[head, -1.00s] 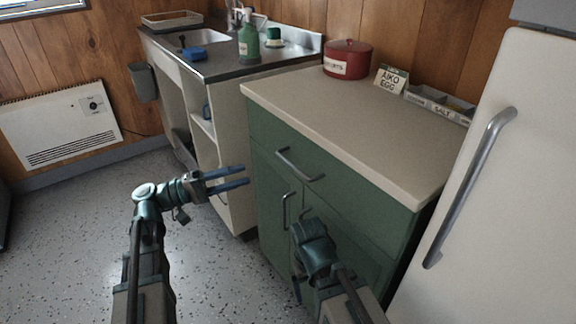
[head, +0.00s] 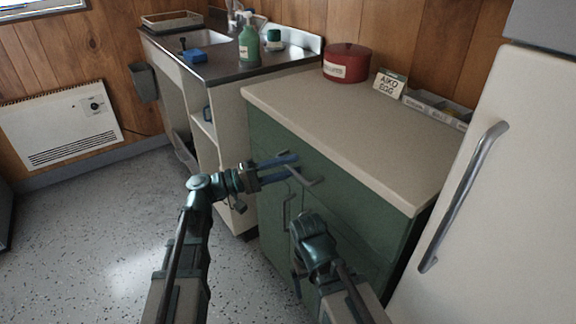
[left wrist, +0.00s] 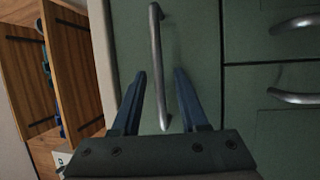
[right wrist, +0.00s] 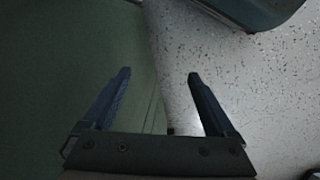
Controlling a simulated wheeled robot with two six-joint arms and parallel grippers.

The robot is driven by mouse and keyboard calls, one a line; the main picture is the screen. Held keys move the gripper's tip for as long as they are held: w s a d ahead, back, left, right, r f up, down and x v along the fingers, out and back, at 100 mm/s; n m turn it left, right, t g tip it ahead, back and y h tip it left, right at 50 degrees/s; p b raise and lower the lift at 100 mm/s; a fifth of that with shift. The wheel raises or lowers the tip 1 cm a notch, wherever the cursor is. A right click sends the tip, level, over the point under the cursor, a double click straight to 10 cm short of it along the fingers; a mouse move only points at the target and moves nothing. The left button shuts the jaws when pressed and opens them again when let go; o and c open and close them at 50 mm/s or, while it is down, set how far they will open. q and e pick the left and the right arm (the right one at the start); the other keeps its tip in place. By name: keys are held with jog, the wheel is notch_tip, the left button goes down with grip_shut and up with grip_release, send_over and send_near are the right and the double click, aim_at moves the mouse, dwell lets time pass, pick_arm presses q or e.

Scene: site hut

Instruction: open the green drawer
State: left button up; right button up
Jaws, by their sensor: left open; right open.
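The green drawer (head: 345,195) is the top front of the green cabinet, under the cream counter, and looks shut. Its metal bar handle (head: 312,178) is partly covered by my left gripper (head: 297,164). In the left wrist view the handle (left wrist: 157,50) runs between the two open blue fingers of my left gripper (left wrist: 160,75), with a gap on both sides. The drawer front (left wrist: 195,40) lies behind it. My right gripper (right wrist: 160,76) is open and empty, low beside the cabinet front; its fingers are mostly hidden in the head view.
Cupboard doors with a handle (head: 287,212) are below the drawer. A white fridge (head: 490,210) stands close on the right. The speckled floor (head: 90,230) at left is clear.

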pick_arm(q)
grip_shut()
dwell(1.4)
